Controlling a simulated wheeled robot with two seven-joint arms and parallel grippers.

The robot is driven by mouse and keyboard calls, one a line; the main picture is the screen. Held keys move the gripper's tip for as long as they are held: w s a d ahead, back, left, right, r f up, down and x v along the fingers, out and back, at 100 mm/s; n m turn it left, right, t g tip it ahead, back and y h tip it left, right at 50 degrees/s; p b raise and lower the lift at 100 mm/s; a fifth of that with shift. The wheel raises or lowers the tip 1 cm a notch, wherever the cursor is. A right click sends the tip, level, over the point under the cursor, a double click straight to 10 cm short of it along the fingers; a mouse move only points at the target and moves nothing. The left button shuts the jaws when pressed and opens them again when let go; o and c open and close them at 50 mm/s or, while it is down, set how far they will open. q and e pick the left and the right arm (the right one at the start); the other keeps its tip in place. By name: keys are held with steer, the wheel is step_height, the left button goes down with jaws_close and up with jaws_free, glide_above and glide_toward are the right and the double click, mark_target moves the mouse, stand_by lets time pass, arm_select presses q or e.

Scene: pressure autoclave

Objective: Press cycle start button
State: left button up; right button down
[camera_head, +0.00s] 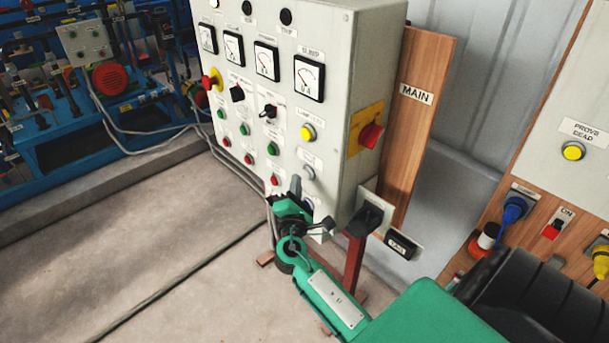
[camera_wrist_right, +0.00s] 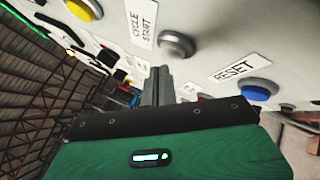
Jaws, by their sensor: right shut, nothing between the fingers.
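The grey, round cycle start button (camera_head: 308,172) is on the white control panel (camera_head: 329,105), low in its right-hand column. In the right wrist view the button (camera_wrist_right: 177,45) sits beside its "CYCLE START" label (camera_wrist_right: 143,22). My right gripper (camera_head: 295,184) is shut and empty, just left of and slightly below the button in the head view. In the wrist view its fingertips (camera_wrist_right: 160,70) point at the panel, just below and left of the button, with a visible gap in the picture. I cannot tell whether they touch the panel. My left gripper is not in view.
A blue reset button (camera_wrist_right: 258,91) and a yellow button (camera_head: 308,132) flank the grey one. A red emergency knob (camera_head: 212,81) and a red side switch (camera_head: 370,135) stick out. A wooden board marked MAIN (camera_head: 417,95) stands behind. Concrete floor (camera_head: 130,240) is clear at left.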

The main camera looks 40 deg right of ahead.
steer(key=shift+d, duration=0.35)
steer(key=shift+d, duration=0.45)
stand_by(0.6)
stand_by(0.4)
steer(key=shift+a+b, duration=0.4)
steer(key=shift+a, duration=0.5)
steer(key=a, duration=0.3)
steer(key=a+b, duration=0.1)
steer(key=a, duration=0.1)
steer(key=shift+s, duration=0.25)
stand_by(0.4)
